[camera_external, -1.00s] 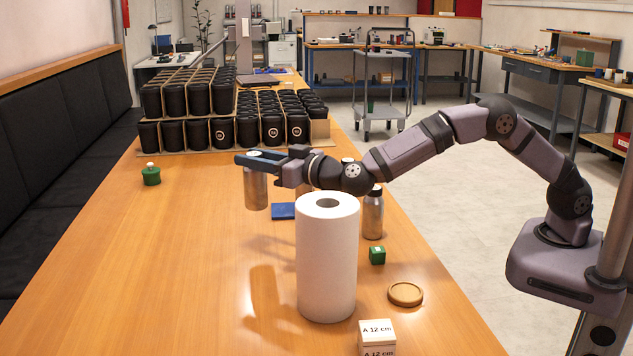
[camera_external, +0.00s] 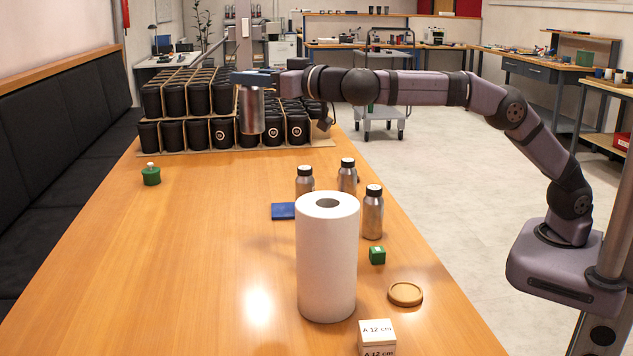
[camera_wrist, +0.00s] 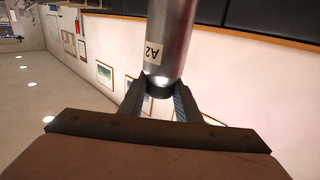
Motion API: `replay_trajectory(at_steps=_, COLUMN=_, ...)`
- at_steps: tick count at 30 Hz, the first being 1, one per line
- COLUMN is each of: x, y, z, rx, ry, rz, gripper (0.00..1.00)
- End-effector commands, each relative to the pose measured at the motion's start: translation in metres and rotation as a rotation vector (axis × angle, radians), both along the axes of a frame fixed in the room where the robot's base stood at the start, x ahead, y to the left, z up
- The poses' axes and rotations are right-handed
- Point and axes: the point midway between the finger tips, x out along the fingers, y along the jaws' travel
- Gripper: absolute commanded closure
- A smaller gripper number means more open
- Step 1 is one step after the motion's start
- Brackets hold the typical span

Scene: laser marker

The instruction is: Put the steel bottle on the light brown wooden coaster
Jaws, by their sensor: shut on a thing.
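My gripper (camera_external: 254,78) is shut on a steel bottle (camera_external: 252,112) near its top end. The bottle hangs roughly upright below the fingers, well above the table, in front of the black cups in the external view. In the wrist view the bottle (camera_wrist: 171,35) shows a label reading A2, and both fingers (camera_wrist: 160,98) close on its dark end. The light brown wooden coaster (camera_external: 405,293) lies bare at the right front of the table, far from my gripper.
A white paper roll (camera_external: 327,260) stands left of the coaster. Three other steel bottles (camera_external: 373,214) (camera_external: 347,178) (camera_external: 304,182) with black caps stand behind it. A green cube (camera_external: 377,255), a white block (camera_external: 377,335), a blue pad (camera_external: 283,211) and a green weight (camera_external: 151,176) also lie around.

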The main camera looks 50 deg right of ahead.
Motion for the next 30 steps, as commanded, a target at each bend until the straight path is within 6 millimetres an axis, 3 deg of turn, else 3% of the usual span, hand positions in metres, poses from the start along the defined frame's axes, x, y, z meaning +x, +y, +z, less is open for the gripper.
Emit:
replay_trajectory(at_steps=6, x=0.000, y=0.000, z=0.021, rx=0.001, ry=-0.002, rz=0.001, gripper=1.00)
replay_trajectory(at_steps=20, x=-0.055, y=0.030, z=0.012, rx=-0.004, ry=0.001, rz=0.001, gripper=1.00)
replay_trajectory(at_steps=26, x=-0.109, y=0.049, z=0.008, rx=-0.004, ry=0.001, rz=0.000, gripper=1.00)
replay_trajectory(at_steps=30, x=-0.169, y=0.057, z=0.005, rx=-0.004, ry=-0.001, rz=-0.006, gripper=1.00)
